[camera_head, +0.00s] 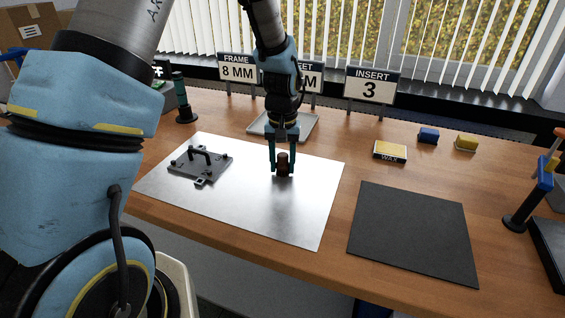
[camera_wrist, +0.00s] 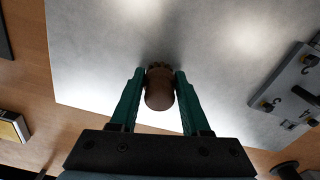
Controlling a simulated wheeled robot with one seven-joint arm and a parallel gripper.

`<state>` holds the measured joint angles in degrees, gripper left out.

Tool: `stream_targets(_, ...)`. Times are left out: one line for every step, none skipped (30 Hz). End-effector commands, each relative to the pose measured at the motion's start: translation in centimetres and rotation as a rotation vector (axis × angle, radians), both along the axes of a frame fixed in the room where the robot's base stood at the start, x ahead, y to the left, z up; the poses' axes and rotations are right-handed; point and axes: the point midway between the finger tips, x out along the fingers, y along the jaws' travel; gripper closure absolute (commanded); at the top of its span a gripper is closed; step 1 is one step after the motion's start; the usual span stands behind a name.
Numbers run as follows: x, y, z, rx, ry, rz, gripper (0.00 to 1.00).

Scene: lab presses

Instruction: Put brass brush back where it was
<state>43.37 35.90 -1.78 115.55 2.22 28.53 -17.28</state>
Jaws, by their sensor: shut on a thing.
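The brass brush shows as a small brown rounded piece (camera_head: 283,164) between my fingertips. My gripper (camera_head: 283,172) is shut on it, above or at the silver metal sheet (camera_head: 310,215); I cannot tell if the brush touches the sheet. In the wrist view the brush (camera_wrist: 160,88) has a rounded brown body with a darker, notched far end. The two green fingers of my gripper (camera_wrist: 157,95) press on it from both sides. The brush's underside is hidden.
A black plate with a handle (camera_head: 200,162) lies on the sheet at left. A dark mat (camera_head: 415,235) lies at right. A grey tray (camera_head: 300,135) is behind my gripper. A yellow wax box (camera_head: 390,151), blue block (camera_head: 428,135), yellow block (camera_head: 466,142) and sign stands (camera_head: 371,88) stand further back.

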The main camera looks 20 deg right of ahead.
Motion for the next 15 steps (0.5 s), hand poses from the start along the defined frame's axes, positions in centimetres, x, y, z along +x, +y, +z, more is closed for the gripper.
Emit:
stream_targets(0.00, -0.01, -0.07, 0.000, 0.000, 0.000, 0.50)
stream_targets(0.00, 0.00, -0.04, 0.000, 0.000, 0.000, 0.47)
stream_targets(-0.01, 0.00, -0.04, 0.000, 0.000, 0.000, 0.42)
stream_targets(-0.01, 0.00, -0.04, 0.000, 0.000, 0.000, 0.39)
stream_targets(-0.01, 0.00, -0.04, 0.000, 0.000, 0.000, 0.35)
stream_targets(-0.01, 0.00, -0.03, 0.000, 0.000, 0.000, 0.31)
stream_targets(-0.01, 0.00, -0.03, 0.000, 0.000, 0.000, 0.28)
stream_targets(-0.01, 0.00, -0.03, 0.000, 0.000, 0.000, 0.24)
stream_targets(-0.01, 0.00, -0.03, 0.000, 0.000, 0.000, 0.23)
stream_targets(-0.01, 0.00, -0.02, 0.000, 0.000, 0.000, 0.23)
stream_targets(-0.01, 0.00, -0.02, 0.000, 0.000, 0.000, 0.23)
stream_targets(-0.01, 0.00, -0.02, 0.000, 0.000, 0.000, 0.23)
stream_targets(-0.01, 0.00, -0.02, 0.000, 0.000, 0.000, 0.23)
stream_targets(-0.01, 0.00, -0.02, 0.000, 0.000, 0.000, 0.23)
stream_targets(0.00, 0.00, 0.04, 0.000, 0.000, 0.000, 0.23)
